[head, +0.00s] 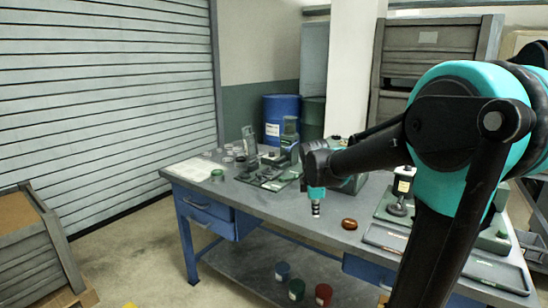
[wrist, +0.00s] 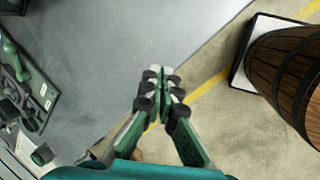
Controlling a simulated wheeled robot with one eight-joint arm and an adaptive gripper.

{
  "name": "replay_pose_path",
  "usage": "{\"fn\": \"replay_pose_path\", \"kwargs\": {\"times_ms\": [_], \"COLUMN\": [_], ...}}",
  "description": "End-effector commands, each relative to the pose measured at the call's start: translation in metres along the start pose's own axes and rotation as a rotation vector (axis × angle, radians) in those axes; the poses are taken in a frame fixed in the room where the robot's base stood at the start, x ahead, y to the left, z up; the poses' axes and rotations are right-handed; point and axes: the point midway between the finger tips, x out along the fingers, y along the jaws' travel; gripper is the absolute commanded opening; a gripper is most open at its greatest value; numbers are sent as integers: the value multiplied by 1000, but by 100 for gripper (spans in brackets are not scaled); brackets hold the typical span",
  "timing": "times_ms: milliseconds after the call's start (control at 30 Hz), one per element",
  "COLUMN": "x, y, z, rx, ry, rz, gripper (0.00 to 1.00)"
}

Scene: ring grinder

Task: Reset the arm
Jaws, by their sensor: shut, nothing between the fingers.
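My gripper (head: 316,208) hangs from my teal and black arm, pointing down near the front edge of the grey workbench (head: 262,208). In the wrist view my gripper (wrist: 162,72) is shut, its fingertips together with nothing between them. Beyond the fingertips, the wrist view shows the bench's bare top (wrist: 110,50) and its edge, with floor past it. My arm covers part of the bench's right side in the head view.
A brown ring-shaped object (head: 349,224) lies on the bench right of my gripper. Green fixtures (head: 270,175) stand to the left, and a grey tray (head: 385,237) lies to the right. Coloured cans (head: 323,294) sit below the bench.

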Motion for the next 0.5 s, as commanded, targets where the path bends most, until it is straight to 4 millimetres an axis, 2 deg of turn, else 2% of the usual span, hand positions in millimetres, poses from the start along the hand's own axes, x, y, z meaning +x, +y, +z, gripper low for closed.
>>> {"fn": "replay_pose_path", "kwargs": {"times_ms": [33, 300, 500], "x": [6, 37, 57], "y": [-23, -137, -208], "z": [10, 41, 51], "rx": [124, 855, 1301], "ry": [10, 74, 113], "rz": [1, -12, -34], "gripper": [0, 0, 0]}}
